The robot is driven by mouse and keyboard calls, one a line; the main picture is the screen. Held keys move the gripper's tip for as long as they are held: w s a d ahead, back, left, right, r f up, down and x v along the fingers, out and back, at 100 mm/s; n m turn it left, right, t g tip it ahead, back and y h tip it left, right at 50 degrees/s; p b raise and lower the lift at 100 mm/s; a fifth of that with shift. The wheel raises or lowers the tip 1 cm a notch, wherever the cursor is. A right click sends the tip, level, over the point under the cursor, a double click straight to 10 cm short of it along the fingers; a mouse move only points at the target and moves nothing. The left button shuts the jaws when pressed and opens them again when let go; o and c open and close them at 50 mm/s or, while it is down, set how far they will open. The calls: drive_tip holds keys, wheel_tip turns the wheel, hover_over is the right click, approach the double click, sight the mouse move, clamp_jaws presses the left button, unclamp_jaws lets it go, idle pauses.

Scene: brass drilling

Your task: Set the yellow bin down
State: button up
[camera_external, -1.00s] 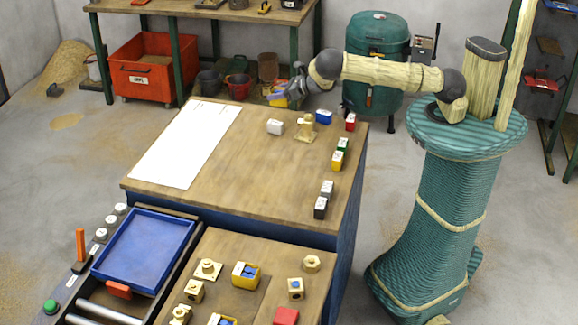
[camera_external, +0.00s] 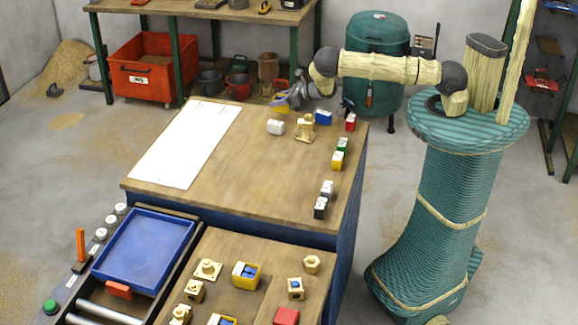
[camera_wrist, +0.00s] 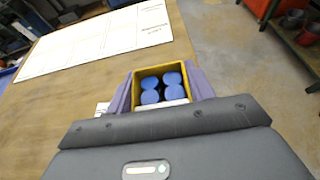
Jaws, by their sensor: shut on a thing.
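My gripper (camera_external: 284,101) is over the far edge of the wooden workbench, shut on the yellow bin (camera_external: 281,109). In the wrist view the yellow bin (camera_wrist: 147,73) is upright between the two purple-grey fingers of my gripper (camera_wrist: 160,90). Several blue round-topped pieces (camera_wrist: 160,87) stand inside it. The bench top (camera_wrist: 95,80) shows around and beyond the bin. The bin's underside is hidden, so I cannot tell whether it touches the bench.
A white printed sheet (camera_external: 185,145) lies on the bench's left. A white block (camera_external: 275,127), a brass fitting (camera_external: 306,128) and a blue block (camera_external: 323,118) stand near the far edge. More small blocks line the right edge. The middle of the bench is clear.

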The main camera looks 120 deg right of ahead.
sight(279, 108)
drive_tip(key=shift+w+f, duration=0.1)
drive_tip(key=shift+f, duration=0.05)
drive_tip(key=shift+a, duration=0.1)
wheel_tip(279, 108, down, 4)
drive_tip(key=shift+r+p, duration=0.2)
drive_tip(key=shift+p, duration=0.45)
drive_tip(key=shift+f, duration=0.2)
drive_tip(key=o, duration=1)
drive_tip(key=shift+r, duration=0.1)
